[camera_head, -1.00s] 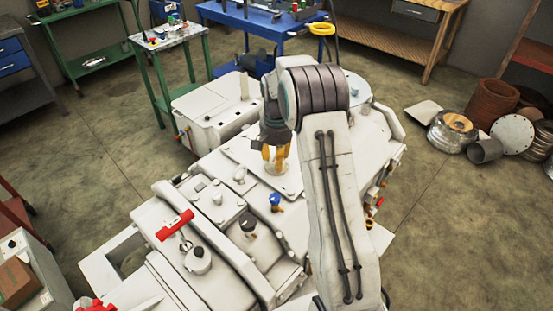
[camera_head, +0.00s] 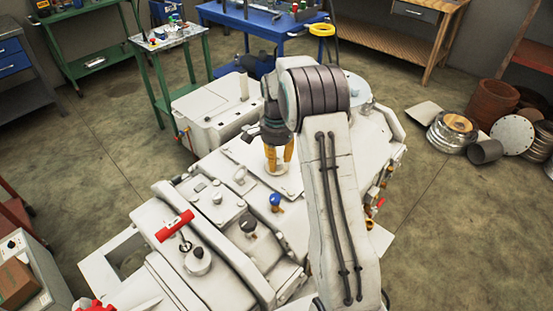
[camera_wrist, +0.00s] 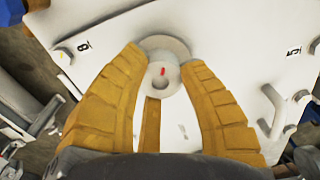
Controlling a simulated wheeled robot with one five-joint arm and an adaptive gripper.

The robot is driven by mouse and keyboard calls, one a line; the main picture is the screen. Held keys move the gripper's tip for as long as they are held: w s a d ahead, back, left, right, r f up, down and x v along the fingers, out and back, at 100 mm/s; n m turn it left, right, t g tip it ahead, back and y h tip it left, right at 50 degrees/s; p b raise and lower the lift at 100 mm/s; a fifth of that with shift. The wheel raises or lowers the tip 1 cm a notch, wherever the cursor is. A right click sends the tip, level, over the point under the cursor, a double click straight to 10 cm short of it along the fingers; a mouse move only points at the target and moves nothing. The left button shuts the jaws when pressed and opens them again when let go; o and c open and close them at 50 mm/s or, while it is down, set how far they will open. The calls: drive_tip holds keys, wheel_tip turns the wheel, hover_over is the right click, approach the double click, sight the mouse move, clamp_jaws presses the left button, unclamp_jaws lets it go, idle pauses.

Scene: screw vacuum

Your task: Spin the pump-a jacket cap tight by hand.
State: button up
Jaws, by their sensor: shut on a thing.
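My gripper (camera_head: 279,162) points down at a pale round fitting on the white machine (camera_head: 237,152). In the wrist view its yellow fingers (camera_wrist: 166,62) stand on both sides of a small round pale cap (camera_wrist: 163,80) with a red mark on its top. The fingers are shut on this cap. The cap sits over a wider grey round flange (camera_wrist: 168,47) on a flat white plate. In the head view the fingers hide most of the cap, and a pale round rim shows below them. I cannot tell how far the cap is seated.
A red T-handle (camera_head: 175,226), a blue knob (camera_head: 275,200) and a black knob (camera_head: 248,223) stand on the machine nearer to me.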

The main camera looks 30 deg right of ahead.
drive_tip(key=shift+w+r, duration=0.1)
drive_tip(key=o, duration=1.2)
wheel_tip(320, 180, up, 12)
idle(0.7)
